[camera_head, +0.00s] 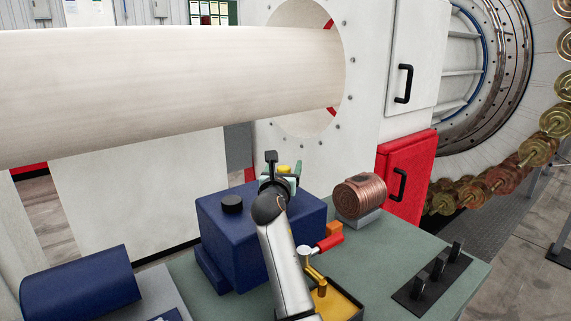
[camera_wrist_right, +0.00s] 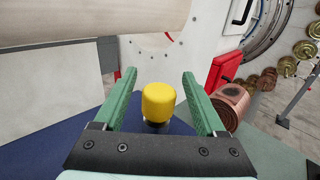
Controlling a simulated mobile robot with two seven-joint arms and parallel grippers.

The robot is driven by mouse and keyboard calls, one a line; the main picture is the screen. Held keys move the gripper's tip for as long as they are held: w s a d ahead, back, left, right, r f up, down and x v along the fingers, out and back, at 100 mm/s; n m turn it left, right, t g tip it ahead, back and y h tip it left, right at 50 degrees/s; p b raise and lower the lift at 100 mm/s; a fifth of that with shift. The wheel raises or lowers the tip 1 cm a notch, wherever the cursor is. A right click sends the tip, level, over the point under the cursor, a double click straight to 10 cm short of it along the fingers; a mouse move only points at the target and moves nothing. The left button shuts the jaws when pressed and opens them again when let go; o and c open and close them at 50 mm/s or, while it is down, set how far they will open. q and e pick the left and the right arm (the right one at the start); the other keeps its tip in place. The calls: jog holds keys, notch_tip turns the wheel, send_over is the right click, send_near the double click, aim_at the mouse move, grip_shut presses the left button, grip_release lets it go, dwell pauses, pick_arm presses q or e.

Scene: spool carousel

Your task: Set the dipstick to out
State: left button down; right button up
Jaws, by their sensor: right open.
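The dipstick shows as a yellow cap (camera_wrist_right: 158,102) in the right wrist view, between the two green fingers of my right gripper (camera_wrist_right: 160,100). The fingers stand apart on both sides of the cap, with gaps showing. In the head view the yellow cap (camera_head: 284,168) peeks out beside my right gripper (camera_head: 283,170), above the blue box (camera_head: 312,228). My left gripper is in neither view.
A black round cap (camera_head: 232,203) sits on the blue box's top. A copper coil (camera_head: 360,197) stands to its right on the green table (camera_head: 375,262). A red-handled brass lever (camera_head: 325,245), a yellow tray (camera_head: 350,306) and a black rack (camera_head: 433,277) are nearby. A large pale cylinder (camera_head: 170,90) hangs behind.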

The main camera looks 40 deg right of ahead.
jog(key=shift+x, duration=0.85)
grip_shut()
dwell(0.9)
